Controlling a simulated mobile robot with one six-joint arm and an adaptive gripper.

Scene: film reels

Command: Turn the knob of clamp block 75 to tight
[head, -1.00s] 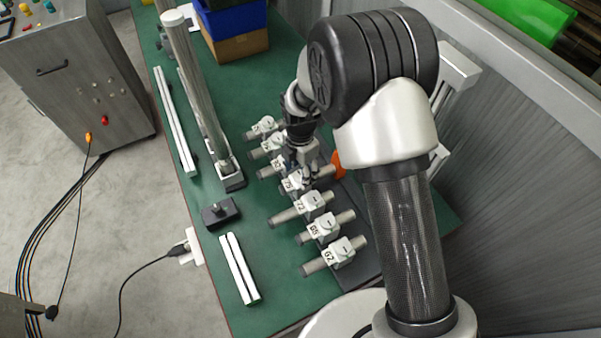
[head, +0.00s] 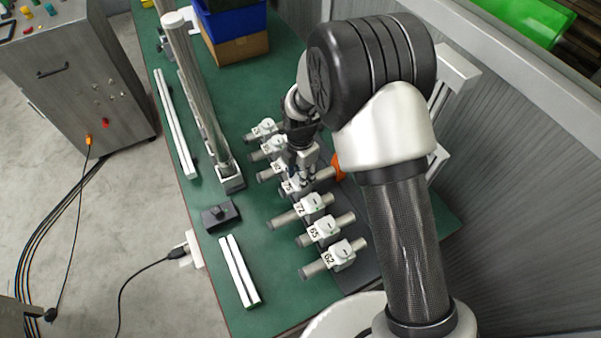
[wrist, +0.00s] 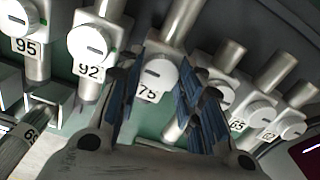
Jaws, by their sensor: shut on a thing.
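Clamp block 75 (wrist: 148,93) is a white block on a grey rod, with a round white knob (wrist: 158,72) that bears a dark line. In the wrist view the line lies nearly level. My gripper (wrist: 163,84) has its blue-padded fingers on either side of this knob and is shut on it. In the head view my gripper (head: 304,182) is down at block 75 (head: 288,187) in the row and hides most of its knob. Any tight mark on block 75 is hidden or too small to read.
Block 92 (wrist: 92,42) and block 95 (wrist: 25,25) stand on one side. Block 72 (head: 312,203), block 65 (head: 323,230) and block 62 (head: 341,252) stand on the other, close by. An orange thing (head: 337,166) is just right of my gripper.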

